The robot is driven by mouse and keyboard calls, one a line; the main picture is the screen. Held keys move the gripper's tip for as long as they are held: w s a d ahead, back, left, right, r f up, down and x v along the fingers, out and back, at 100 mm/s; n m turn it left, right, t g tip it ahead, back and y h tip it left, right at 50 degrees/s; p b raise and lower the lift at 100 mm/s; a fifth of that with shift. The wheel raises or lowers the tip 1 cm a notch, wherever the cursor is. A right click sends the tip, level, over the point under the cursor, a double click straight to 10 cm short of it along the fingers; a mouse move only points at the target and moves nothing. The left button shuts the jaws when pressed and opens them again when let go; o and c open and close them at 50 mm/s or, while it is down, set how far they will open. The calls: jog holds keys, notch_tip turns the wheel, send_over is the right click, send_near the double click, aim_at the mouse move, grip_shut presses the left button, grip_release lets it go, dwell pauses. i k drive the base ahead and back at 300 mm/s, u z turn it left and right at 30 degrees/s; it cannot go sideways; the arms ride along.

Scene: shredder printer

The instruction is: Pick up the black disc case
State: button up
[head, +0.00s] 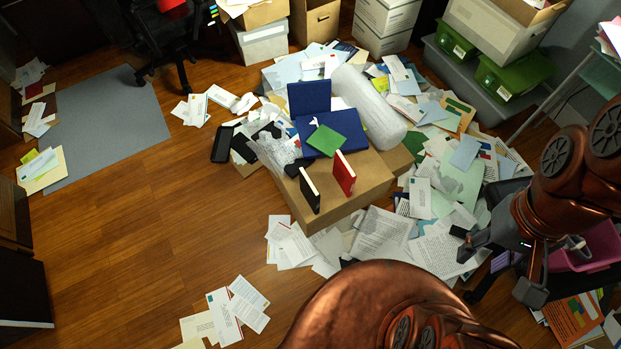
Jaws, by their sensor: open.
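A thin black case-like item (309,190) with a pale edge stands upright near the front left edge of a cardboard box (345,205). It looks like the black disc case, though I cannot read any marking on it. A flat black object (221,144) also lies on the floor left of the box. My gripper (500,271) is at the right, over the scattered papers, well apart from the box. Its fingers are spread, and I see nothing held between them.
A red book-like item (344,173) stands just right of the black one. A green item (326,140) and blue ones (309,97) are behind. A bubble-wrap roll (369,108) lies at the back. Papers surround the box; wooden floor (140,220) is clear at left.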

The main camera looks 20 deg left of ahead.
aim_at(308, 189)
jog(key=z, duration=0.05)
jog(key=k, duration=0.35)
jog(key=u, duration=0.75)
jog(key=i, duration=0.25)
jog(key=u, duration=0.5)
jog(key=k, duration=0.5)
jog(key=u, duration=1.3)
jog(key=i, duration=0.2)
jog(key=z, duration=0.15)
